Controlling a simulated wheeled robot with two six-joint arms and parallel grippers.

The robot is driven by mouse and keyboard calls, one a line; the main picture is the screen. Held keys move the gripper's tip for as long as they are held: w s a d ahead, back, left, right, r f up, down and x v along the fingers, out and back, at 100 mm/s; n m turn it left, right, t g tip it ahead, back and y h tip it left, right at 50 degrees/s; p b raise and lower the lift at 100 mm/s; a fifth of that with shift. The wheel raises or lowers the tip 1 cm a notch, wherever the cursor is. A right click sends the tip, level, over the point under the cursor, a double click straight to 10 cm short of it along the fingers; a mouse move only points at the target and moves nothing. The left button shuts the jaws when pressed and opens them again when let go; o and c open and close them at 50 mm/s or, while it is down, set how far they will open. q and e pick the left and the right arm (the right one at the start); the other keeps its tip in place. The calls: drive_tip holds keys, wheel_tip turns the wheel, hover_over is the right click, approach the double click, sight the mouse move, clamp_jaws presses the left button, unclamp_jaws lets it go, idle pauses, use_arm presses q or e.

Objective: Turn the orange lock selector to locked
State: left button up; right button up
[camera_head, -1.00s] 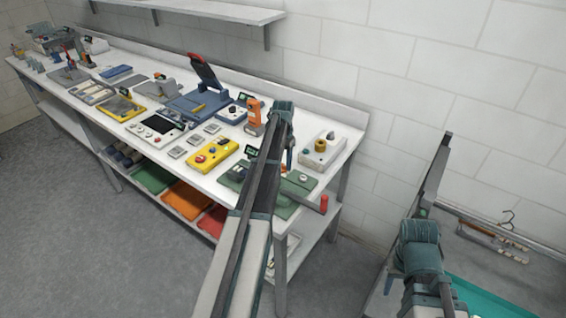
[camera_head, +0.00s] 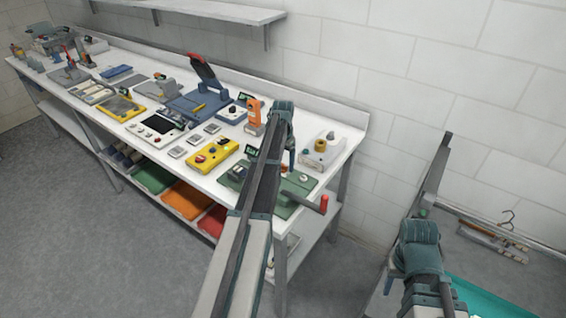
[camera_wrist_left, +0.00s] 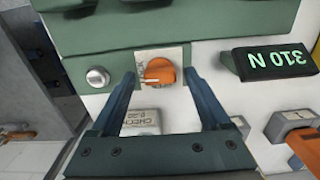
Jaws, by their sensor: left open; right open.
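A pale line on the knob points toward the left in the left wrist view. My left gripper (camera_wrist_left: 159,77) is open, with one finger on each side of the knob and gaps visible. I cannot tell how deep the fingertips reach.
A silver button (camera_wrist_left: 97,77) and a black display reading 310 N (camera_wrist_left: 273,60) flank the selector. The white bench (camera_head: 107,160) carries several devices. A green device (camera_head: 300,183) with a red-tipped handle and an orange tool (camera_head: 254,116) are close to my left arm.

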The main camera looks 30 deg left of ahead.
sight(283, 165)
use_arm(q)
wheel_tip(283, 165, up, 14)
drive_tip(key=p, duration=1.3)
drive_tip(key=shift+p, duration=0.4)
drive_tip(key=shift+f, duration=0.1)
drive_tip(key=s+d+n, duration=0.1)
drive_tip(key=s+d, duration=2.1)
drive_tip(key=d, duration=0.5)
drive_tip(key=s+d+f+m+y+b, duration=0.1)
drive_tip(key=s+d+f+m+b, duration=0.2)
drive_tip(key=d+f+b, duration=0.7)
drive_tip(key=shift+s+d+m, duration=0.3)
drive_tip(key=shift+s+m, duration=0.1)
drive_tip(key=shift+s, duration=0.85)
